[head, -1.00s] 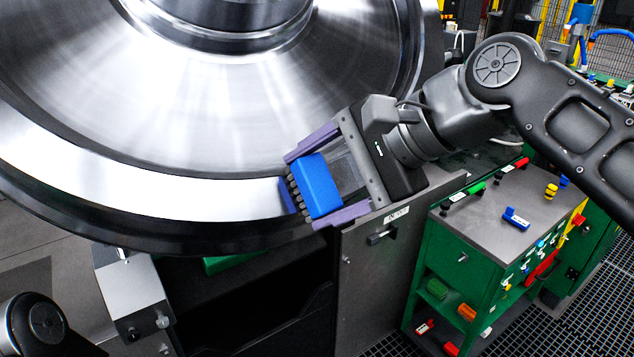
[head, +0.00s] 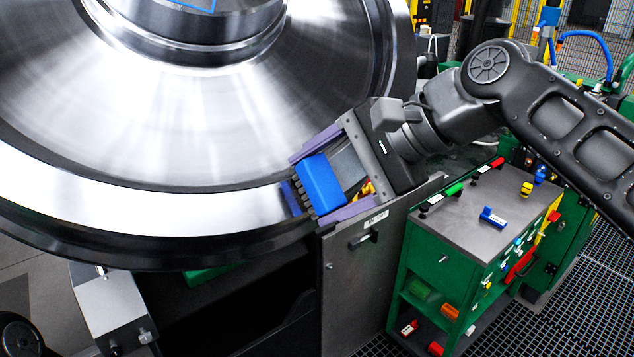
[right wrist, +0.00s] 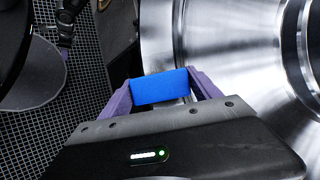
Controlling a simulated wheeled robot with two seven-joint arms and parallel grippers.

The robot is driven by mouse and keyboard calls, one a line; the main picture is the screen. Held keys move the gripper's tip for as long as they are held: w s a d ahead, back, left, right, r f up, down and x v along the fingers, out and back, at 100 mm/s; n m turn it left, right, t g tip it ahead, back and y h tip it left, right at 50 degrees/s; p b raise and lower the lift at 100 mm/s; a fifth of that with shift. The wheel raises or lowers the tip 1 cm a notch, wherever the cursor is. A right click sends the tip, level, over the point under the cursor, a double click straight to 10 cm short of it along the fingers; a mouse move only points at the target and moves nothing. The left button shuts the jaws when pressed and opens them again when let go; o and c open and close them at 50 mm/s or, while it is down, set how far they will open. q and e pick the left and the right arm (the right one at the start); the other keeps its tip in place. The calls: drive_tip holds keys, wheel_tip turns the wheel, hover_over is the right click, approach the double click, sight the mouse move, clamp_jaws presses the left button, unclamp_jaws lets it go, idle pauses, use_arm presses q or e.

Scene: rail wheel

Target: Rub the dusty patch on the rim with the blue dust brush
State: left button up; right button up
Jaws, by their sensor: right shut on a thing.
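The blue dust brush (head: 321,184) is held between the purple fingers of my right gripper (head: 331,182), at the lower right of the wheel. Its dark bristles face left toward the bright rim (head: 150,196). A blue reflection shows on the metal just left of them, and I cannot tell whether the bristles touch. In the right wrist view the blue brush block (right wrist: 160,87) spans the two finger ends in front of the shiny wheel (right wrist: 240,50). I cannot make out the dusty patch in either view. My left gripper does not show.
A green tool cart (head: 440,265) with a grey top stands right of the wheel. A small blue item (head: 493,217) and a red- and a green-handled tool lie on it. A grey panel (head: 365,270) stands below my right gripper. Grated floor lies at the lower right.

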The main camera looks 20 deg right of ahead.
sight(273, 206)
drive_tip(key=shift+w+d, duration=0.3)
drive_tip(key=shift+d, duration=0.4)
drive_tip(key=shift+w+d, duration=0.3)
drive_tip(key=shift+d, duration=0.35)
drive_tip(key=shift+p, duration=0.3)
drive_tip(key=shift+a, duration=0.1)
drive_tip(key=shift+s+a+f, duration=0.1)
drive_tip(key=shift+s+a, duration=0.35)
drive_tip(key=shift+a, duration=0.4)
drive_tip(key=shift+s+a, duration=0.3)
drive_tip(key=shift+a, duration=0.5)
drive_tip(key=shift+a, duration=0.15)
drive_tip(key=shift+s+a, duration=0.35)
drive_tip(key=shift+a, duration=0.45)
drive_tip(key=shift+s+a, duration=0.35)
drive_tip(key=shift+a, duration=0.45)
drive_tip(key=shift+r, duration=0.2)
